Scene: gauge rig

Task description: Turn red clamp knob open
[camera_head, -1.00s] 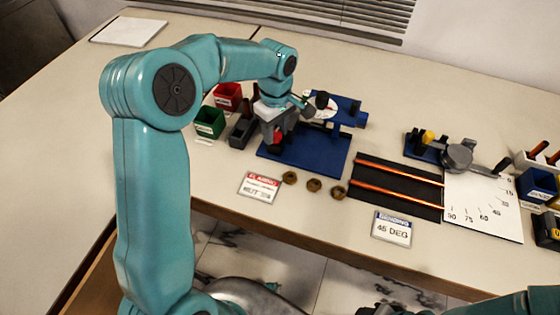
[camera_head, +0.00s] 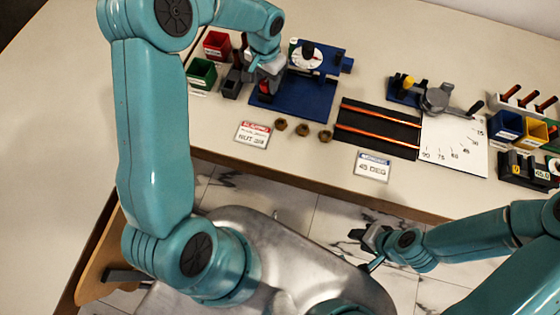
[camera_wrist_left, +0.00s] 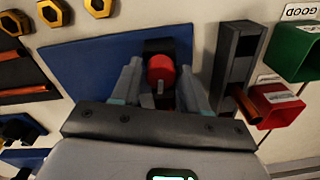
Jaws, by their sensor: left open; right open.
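The red clamp knob (camera_wrist_left: 161,72) shows in the left wrist view, on a dark block at the edge of the blue base plate (camera_wrist_left: 85,62). My left gripper (camera_wrist_left: 162,82) is open, with one finger on each side of the knob; I cannot tell whether they touch it. In the head view the knob (camera_head: 265,88) is small and partly hidden by my left gripper (camera_head: 265,82). The blue fixture (camera_head: 318,62) with a white dial stands behind the plate. My right gripper (camera_head: 366,242) is low over the floor in front of the table, away from the fixture.
Green (camera_head: 202,73) and red (camera_head: 217,45) bins and a dark grey holder (camera_head: 232,85) stand left of the plate. Several brass nuts (camera_head: 303,131) and a red-headed sign (camera_head: 253,134) lie in front. A black mat (camera_head: 378,128) with two orange rods lies to the right.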

